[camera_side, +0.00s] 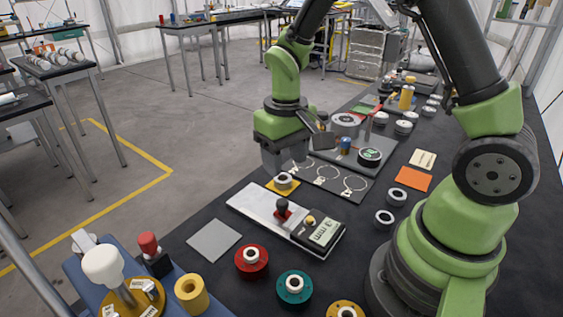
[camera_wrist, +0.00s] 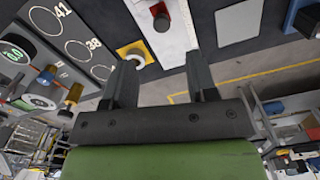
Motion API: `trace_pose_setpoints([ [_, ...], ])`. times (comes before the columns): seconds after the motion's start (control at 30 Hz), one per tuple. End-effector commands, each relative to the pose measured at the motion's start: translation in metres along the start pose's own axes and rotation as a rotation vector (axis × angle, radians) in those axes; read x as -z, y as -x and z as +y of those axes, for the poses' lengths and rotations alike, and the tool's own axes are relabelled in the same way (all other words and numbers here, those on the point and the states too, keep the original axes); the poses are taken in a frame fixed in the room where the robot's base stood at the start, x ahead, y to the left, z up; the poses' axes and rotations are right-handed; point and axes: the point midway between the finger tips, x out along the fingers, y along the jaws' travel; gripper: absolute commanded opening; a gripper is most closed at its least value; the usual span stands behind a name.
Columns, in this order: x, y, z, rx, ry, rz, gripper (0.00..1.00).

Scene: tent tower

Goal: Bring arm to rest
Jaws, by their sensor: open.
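My green arm reaches over the black table (camera_side: 224,282). My gripper (camera_side: 279,168) hangs at the table's far-left edge, just above and behind a yellow square with a white ring (camera_side: 283,182). In the wrist view my gripper (camera_wrist: 158,80) shows two dark fingers spread apart with nothing between them. The white ring on its yellow square (camera_wrist: 134,55) lies beyond the fingertips, near the left finger. Whether a finger touches the ring cannot be told.
A dark board with ring outlines (camera_side: 345,188) is to the right. Red (camera_side: 251,260) and teal (camera_side: 294,288) spools stand in front. Open floor (camera_side: 190,125) lies left of the table.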

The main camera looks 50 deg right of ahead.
Motion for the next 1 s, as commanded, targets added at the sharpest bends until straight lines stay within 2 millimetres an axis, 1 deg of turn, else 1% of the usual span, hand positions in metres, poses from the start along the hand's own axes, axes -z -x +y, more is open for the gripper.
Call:
trace_pose_setpoints([
  [0.07, -0.001, 0.011, -0.001, 0.009, -0.006, 0.024, 0.53],
  [0.13, -0.005, 0.029, -0.002, 0.024, -0.017, 0.060, 0.53],
  [0.27, -0.020, 0.073, -0.005, 0.071, -0.046, 0.157, 0.53],
  [0.3, -0.027, 0.086, -0.005, 0.089, -0.055, 0.190, 0.53],
  [0.4, -0.047, 0.116, -0.006, 0.135, -0.076, 0.267, 0.53],
  [0.53, -0.077, 0.145, -0.006, 0.201, -0.098, 0.366, 0.53],
  [0.63, -0.100, 0.160, -0.006, 0.252, -0.110, 0.434, 0.53],
  [0.7, -0.114, 0.167, -0.006, 0.283, -0.115, 0.475, 0.53],
  [0.8, -0.129, 0.172, -0.006, 0.318, -0.119, 0.517, 0.53],
  [0.9, -0.137, 0.175, -0.006, 0.339, -0.121, 0.541, 0.53],
  [1.0, -0.141, 0.175, -0.006, 0.348, -0.121, 0.550, 0.53],
])
